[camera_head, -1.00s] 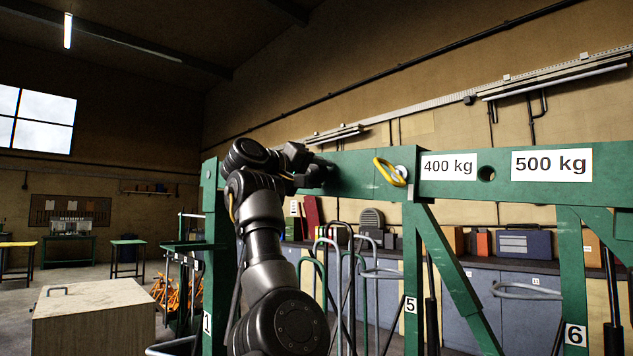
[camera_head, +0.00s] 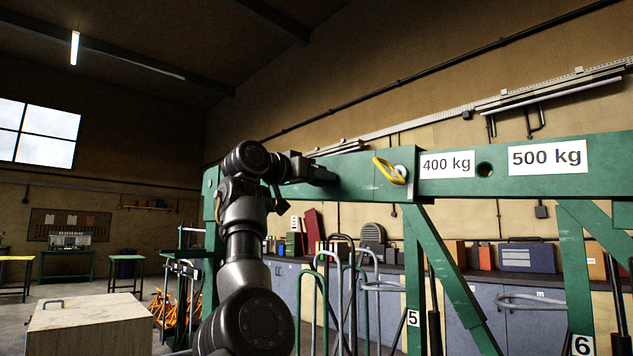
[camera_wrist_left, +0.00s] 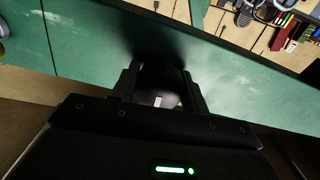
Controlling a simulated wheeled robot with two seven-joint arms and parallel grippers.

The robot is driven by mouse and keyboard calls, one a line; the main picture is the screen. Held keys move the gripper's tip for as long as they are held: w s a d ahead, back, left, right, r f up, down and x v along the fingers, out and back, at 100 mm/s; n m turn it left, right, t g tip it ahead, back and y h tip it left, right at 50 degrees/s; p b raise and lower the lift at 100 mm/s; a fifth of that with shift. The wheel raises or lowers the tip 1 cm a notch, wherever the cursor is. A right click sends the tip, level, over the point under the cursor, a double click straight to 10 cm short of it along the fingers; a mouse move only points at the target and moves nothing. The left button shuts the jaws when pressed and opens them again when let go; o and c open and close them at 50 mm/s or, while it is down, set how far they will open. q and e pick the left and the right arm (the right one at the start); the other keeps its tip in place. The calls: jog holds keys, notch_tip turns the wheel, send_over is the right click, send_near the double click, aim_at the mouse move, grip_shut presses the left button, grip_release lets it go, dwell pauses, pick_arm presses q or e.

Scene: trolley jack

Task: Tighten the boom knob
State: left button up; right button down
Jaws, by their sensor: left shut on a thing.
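The green boom (camera_head: 450,181) runs across the head view, with 400 kg and 500 kg labels on its side. My left gripper (camera_head: 330,174) is against the boom's side, left of the yellow-handled pin. In the left wrist view, my left gripper (camera_wrist_left: 160,82) has its two fingers on either side of a dark knob (camera_wrist_left: 160,74) at the boom's green face. It is shut on this knob. Deep shadow and the fingers hide most of the knob, and the head view does not show it. My right gripper is in neither view.
A yellow-handled pin (camera_head: 388,171) sits in the boom right of my left gripper. Green legs and a diagonal brace stand below. Bent metal handles (camera_head: 350,285) rise under the boom, before a workbench. A wooden box (camera_head: 90,325) is at lower left.

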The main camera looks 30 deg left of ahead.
pick_arm(q)
jog(key=shift+f+m, duration=0.1)
jog(key=shift+m, duration=1.2)
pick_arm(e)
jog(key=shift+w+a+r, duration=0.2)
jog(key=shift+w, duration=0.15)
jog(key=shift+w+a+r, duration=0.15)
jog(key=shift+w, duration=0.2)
pick_arm(q)
jog(key=o, duration=1)
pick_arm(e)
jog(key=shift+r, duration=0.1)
pick_arm(q)
jog(key=shift+s+a+b, duration=0.1)
jog(key=shift+s+b, duration=0.05)
jog(key=shift+b, duration=0.15)
jog(key=b+v, duration=0.4)
jog(key=v, duration=0.6)
jog(key=shift+s+b, duration=0.2)
jog(key=shift+b, duration=0.2)
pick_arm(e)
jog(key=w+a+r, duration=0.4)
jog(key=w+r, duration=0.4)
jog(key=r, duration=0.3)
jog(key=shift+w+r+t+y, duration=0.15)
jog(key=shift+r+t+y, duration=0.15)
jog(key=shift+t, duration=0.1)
